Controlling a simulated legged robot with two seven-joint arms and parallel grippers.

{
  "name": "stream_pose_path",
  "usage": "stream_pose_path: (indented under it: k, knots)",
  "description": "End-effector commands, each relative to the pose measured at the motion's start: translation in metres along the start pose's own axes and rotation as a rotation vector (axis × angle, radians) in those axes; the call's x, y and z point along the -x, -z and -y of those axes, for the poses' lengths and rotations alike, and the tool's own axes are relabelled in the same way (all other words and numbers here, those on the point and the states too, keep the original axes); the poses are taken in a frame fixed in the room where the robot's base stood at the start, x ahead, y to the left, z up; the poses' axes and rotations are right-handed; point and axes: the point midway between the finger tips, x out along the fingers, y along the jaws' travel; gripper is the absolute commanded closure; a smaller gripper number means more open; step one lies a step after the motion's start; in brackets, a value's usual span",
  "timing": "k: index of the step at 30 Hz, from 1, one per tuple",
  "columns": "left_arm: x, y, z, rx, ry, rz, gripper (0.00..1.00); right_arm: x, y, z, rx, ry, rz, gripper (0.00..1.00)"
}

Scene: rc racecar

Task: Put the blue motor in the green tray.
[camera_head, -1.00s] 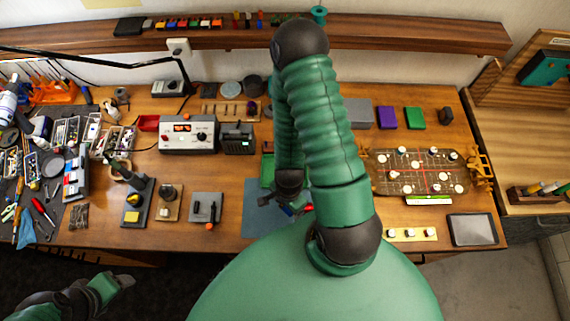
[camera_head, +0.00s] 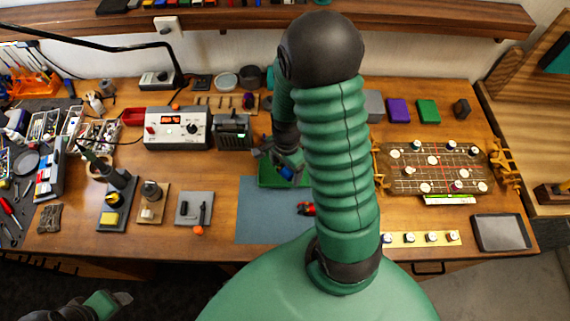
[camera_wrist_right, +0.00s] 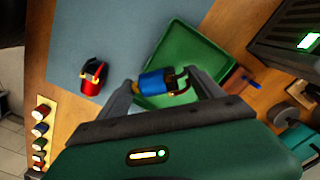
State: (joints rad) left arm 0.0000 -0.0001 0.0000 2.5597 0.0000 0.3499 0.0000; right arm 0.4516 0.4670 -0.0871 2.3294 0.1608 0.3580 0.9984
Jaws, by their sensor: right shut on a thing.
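My right gripper (camera_wrist_right: 158,88) is shut on the blue motor (camera_wrist_right: 156,82), a blue cylinder with brassy ends, seen between its fingers in the right wrist view. The motor also shows in the head view (camera_head: 287,172), partly hidden by the gripper. The green tray (camera_wrist_right: 178,37) lies behind and below the motor in the wrist view; in the head view its front edge (camera_head: 272,183) shows under the gripper. The motor appears over the tray; its height above it is hard to tell. My left gripper (camera_head: 120,298) is at the lower left, away from the table objects.
A red motor (camera_wrist_right: 92,80) lies on the blue-grey mat (camera_head: 262,225) beside the tray. A row of small parts on a yellow strip (camera_head: 398,239) sits at front right. The mat's left part is clear.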

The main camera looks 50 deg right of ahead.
Motion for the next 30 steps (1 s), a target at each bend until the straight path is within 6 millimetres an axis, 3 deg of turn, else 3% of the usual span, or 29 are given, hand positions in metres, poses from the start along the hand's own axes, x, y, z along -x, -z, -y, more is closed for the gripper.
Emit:
stream_pose_path:
  k: [3, 6, 13, 20, 21, 26, 30]
  knots:
    - [0.008, 0.002, 0.000, 0.000, 0.000, 0.000, 0.36, 0.000, 0.018, 0.020, -0.001, 0.000, 0.000, 0.71]
    - [0.009, 0.002, 0.000, 0.000, 0.000, 0.000, 0.36, -0.004, 0.025, 0.028, -0.001, 0.000, 0.001, 0.71]
    - [0.015, 0.003, 0.000, 0.000, 0.000, 0.001, 0.36, -0.036, 0.026, 0.029, -0.001, -0.001, 0.002, 0.71]
    - [0.014, 0.003, 0.000, 0.000, 0.000, 0.001, 0.36, -0.039, 0.026, 0.029, 0.000, 0.001, 0.000, 0.71]
    - [0.013, 0.003, 0.000, 0.000, 0.000, 0.001, 0.36, -0.040, 0.026, 0.029, 0.000, 0.001, 0.000, 0.22]
    - [0.014, 0.003, 0.000, 0.000, 0.000, 0.001, 0.36, -0.039, 0.026, 0.029, 0.000, 0.001, 0.001, 0.02]
    - [0.014, 0.003, 0.000, 0.000, 0.000, 0.001, 0.36, -0.039, 0.026, 0.029, 0.000, 0.001, 0.000, 0.02]
